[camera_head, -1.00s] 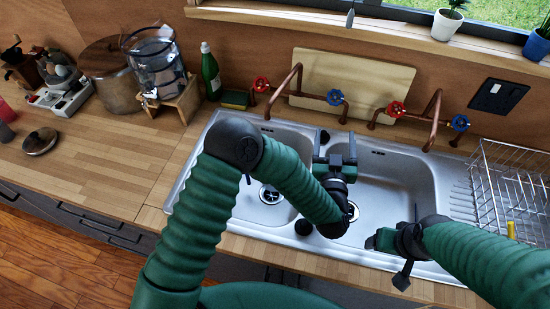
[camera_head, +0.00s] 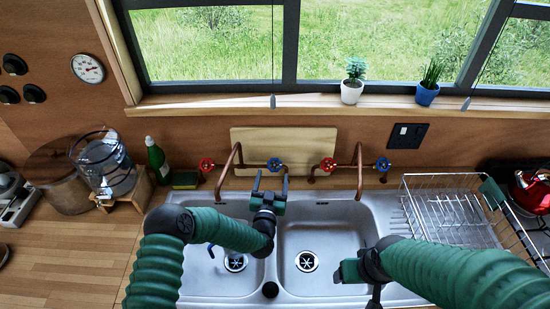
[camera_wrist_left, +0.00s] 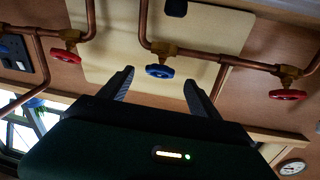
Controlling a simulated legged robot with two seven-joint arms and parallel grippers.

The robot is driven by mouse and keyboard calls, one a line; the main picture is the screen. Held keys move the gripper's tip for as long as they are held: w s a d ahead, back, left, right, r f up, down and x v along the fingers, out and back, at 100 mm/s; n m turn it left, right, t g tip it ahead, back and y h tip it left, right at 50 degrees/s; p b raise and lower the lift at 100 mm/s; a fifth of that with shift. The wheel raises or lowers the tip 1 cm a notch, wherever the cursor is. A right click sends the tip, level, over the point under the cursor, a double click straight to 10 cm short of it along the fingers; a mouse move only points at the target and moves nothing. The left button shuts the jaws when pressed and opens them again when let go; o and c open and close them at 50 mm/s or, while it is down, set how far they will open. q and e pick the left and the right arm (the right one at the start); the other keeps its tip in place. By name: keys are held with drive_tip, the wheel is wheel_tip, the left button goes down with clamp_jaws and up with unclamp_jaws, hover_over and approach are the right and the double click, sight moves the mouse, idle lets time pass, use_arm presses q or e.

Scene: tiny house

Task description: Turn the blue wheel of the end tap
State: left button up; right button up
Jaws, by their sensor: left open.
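Two copper taps stand behind the sink, each with a red and a blue wheel. The left tap (camera_head: 228,166) has a red wheel (camera_head: 207,164) and a blue wheel (camera_head: 274,165). The right tap (camera_head: 358,167) has a red wheel (camera_head: 328,165) and a blue wheel (camera_head: 382,164) at the far right end. My left gripper (camera_head: 271,178) is open and empty, just in front of the left tap's blue wheel. In the left wrist view, that blue wheel (camera_wrist_left: 159,71) shows between and beyond the fingertips (camera_wrist_left: 158,76), apparently untouched. My right gripper (camera_head: 346,270) hangs over the right basin, its jaws unclear.
A light board (camera_head: 285,140) leans on the wall behind the taps. A wire dish rack (camera_head: 450,215) stands at the right. A green bottle (camera_head: 157,160) and sponge (camera_head: 185,180) are left of the taps. Potted plants stand on the window sill (camera_head: 200,104).

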sight(275, 164)
use_arm(q)
drive_tip(key=w, duration=0.5)
drive_tip(key=w+d, duration=0.1)
drive_tip(key=w, duration=0.2)
drive_tip(key=shift+w, duration=0.45)
